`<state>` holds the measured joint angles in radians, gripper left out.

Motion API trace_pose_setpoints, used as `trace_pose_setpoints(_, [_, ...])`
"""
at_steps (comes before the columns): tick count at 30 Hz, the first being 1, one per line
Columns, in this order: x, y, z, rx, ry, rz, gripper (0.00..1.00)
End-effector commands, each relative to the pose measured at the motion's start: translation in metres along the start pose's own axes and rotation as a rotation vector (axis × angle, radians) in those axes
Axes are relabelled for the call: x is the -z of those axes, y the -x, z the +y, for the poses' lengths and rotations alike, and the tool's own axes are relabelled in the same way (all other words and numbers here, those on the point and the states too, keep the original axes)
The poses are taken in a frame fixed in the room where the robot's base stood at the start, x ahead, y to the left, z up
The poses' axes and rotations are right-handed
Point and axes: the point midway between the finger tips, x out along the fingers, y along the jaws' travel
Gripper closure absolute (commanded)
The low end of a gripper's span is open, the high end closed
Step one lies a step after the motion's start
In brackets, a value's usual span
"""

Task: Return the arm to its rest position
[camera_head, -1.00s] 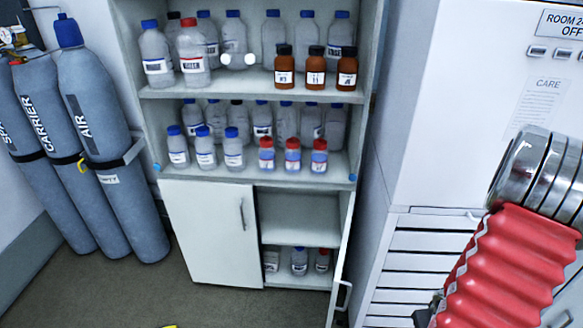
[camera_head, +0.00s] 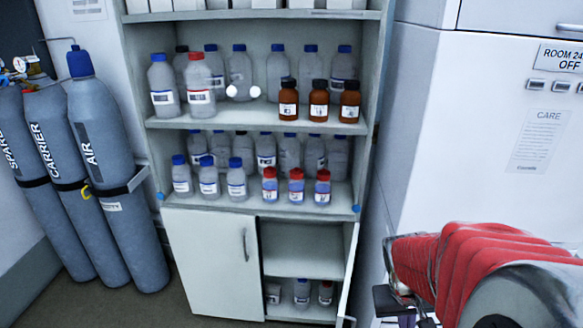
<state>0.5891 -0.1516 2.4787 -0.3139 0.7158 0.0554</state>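My arm (camera_head: 470,262) shows at the lower right of the head view as a red ribbed sleeve with grey metal parts. It lies roughly level in front of the white cabinet on the right. My gripper's fingers cannot be made out, so I cannot tell whether it is open or shut or holds anything. A dark fitting of mine shows beside the sleeve.
A shelf unit (camera_head: 372,120) holds several bottles. Its lower left door (camera_head: 215,262) is shut and the right door (camera_head: 349,270) stands open. Gas cylinders (camera_head: 110,170) stand at the left. A white cabinet (camera_head: 470,170) fills the right.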

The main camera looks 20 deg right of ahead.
Motion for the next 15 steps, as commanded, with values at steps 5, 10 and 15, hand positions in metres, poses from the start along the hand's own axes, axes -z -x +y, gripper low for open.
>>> trace_pose_setpoints(5, [-0.003, 0.042, -0.039, 0.062, 0.035, 0.051, 1.0])
trace_pose_setpoints(10, [-0.01, 0.079, -0.076, 0.131, 0.075, 0.108, 1.0])
trace_pose_setpoints(15, [-0.019, 0.116, -0.111, 0.203, 0.123, 0.182, 1.0])
